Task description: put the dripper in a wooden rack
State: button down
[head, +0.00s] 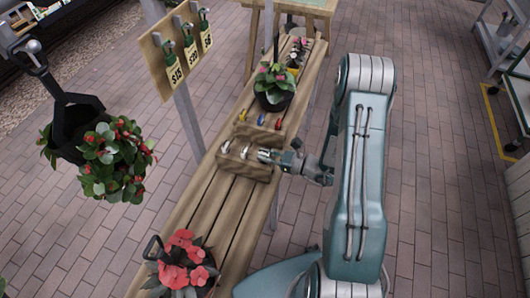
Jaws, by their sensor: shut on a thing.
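The wooden rack (234,164) stands on the slatted wooden table, left of my gripper. It is a small stepped block. Small colored pieces, one yellow, one blue and one red, stand in its back row, and small pale pieces stand in its front row. My gripper (270,156) reaches in from the right at the rack's front right part, with its fingers shut on a small pale piece that looks like a dripper (263,154). The fingers hide much of it. I cannot tell whether its lower end is in the rack or just above it.
A hanging plant (113,160) is at left. A wooden price board (178,48) on a post rises behind the rack's left. Bare slats (205,205) lie in front of it.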

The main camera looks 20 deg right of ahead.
jog(key=shift+f, duration=0.5)
jog(key=c, duration=0.6)
grip_release()
jog(key=shift+d, duration=0.1)
jog(key=v, duration=1.1)
jog(key=shift+s+d+f, duration=0.1)
jog(key=shift+s+d, duration=0.15)
jog(key=shift+d, duration=0.1)
